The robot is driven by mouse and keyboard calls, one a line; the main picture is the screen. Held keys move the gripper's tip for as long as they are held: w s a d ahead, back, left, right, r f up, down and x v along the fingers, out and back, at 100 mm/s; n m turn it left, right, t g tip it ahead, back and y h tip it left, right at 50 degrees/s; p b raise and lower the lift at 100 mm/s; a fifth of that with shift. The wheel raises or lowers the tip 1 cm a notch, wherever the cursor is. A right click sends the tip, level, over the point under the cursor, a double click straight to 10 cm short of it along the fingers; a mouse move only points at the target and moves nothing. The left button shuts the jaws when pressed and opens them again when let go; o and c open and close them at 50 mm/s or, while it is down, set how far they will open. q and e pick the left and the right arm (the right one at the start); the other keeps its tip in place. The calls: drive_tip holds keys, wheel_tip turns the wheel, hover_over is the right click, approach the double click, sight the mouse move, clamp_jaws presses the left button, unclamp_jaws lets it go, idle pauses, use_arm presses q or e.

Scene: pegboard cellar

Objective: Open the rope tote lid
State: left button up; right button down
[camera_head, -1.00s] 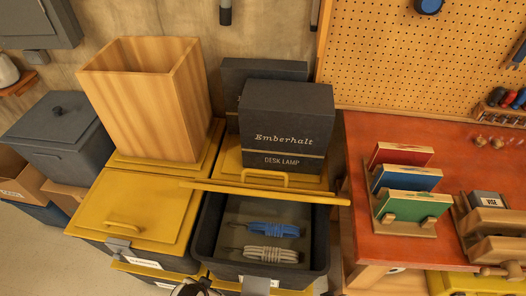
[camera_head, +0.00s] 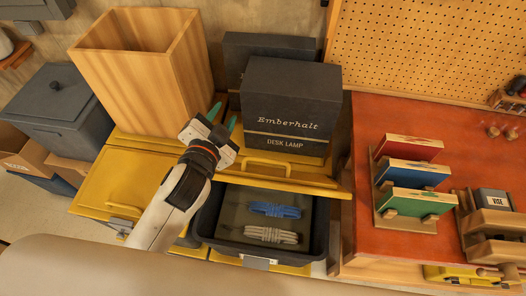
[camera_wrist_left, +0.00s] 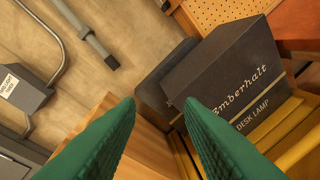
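The rope tote (camera_head: 318,232) is a dark bin below the desk lamp box. Its inside shows, with a blue rope bundle (camera_head: 275,209) and a pale rope bundle (camera_head: 270,234). The yellow lid (camera_head: 315,188) is raised at the tote's back, seen nearly edge-on, with a yellow handle (camera_head: 268,164) showing; its exact angle is unclear. My left gripper (camera_head: 223,118) is open and empty, above and left of the lid, between the wooden bin and the lamp box in the picture. Its green fingers stand apart in the left wrist view (camera_wrist_left: 160,125). My right gripper is out of view.
The dark Emberhalt desk lamp box (camera_head: 290,105) stands right behind the lid. A red bench (camera_head: 375,240) with coloured blocks in a rack lies to the right.

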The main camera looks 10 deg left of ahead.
use_arm(q)
drive_tip(key=w+d+r+m+t+h, duration=0.2)
drive_tip(key=d+r+m+t+h, duration=0.3)
drive_tip(key=r+m, duration=0.4)
drive_tip(key=s+d+r+m+g+h, duration=0.3)
drive_tip(key=d+r+m+g+h, duration=0.35)
drive_tip(key=d+m+h, duration=0.5)
drive_tip(key=s+d+f+m+g+h, duration=0.1)
drive_tip(key=s+d+f+m+g, duration=0.1)
drive_tip(key=m+g, duration=0.5)
drive_tip(key=s+d+f+m+g+h, duration=0.1)
drive_tip(key=s+d+f+m+g, duration=0.15)
drive_tip(key=m+g, duration=0.45)
drive_tip(key=m+y, duration=1.1)
drive_tip(key=y, duration=0.4)
approach(266, 160)
drive_tip(key=shift+n, duration=0.25)
drive_tip(key=p+x, duration=0.4)
drive_tip(key=x, duration=0.3)
drive_tip(key=shift+d+f, duration=0.1)
drive_tip(key=shift+f, duration=0.35)
